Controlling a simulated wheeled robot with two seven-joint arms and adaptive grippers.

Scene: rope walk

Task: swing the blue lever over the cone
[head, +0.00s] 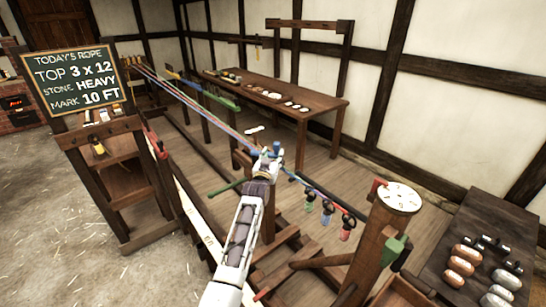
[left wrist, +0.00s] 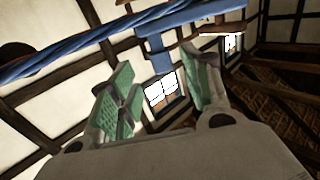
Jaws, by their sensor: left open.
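The blue lever (head: 277,147) is a small blue piece at the rope line, right at my left gripper (head: 267,164). In the left wrist view the blue lever (left wrist: 155,50) is a T-shaped piece in front of and partly between the green-padded fingers. My left gripper (left wrist: 158,70) is open there; I cannot tell whether a pad touches the lever. A twisted blue strand (left wrist: 90,45) runs across the top left of that view. I cannot make out the cone clearly; my gripper hides part of that spot. My right gripper is not in view.
Stretched coloured strands (head: 190,98) run from the far left to the dial-topped post (head: 398,197). Green, blue and red bobbins (head: 327,212) hang beside them. A chalkboard (head: 76,80) stands left, a long table (head: 325,107) behind, a dark bench (head: 490,225) right.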

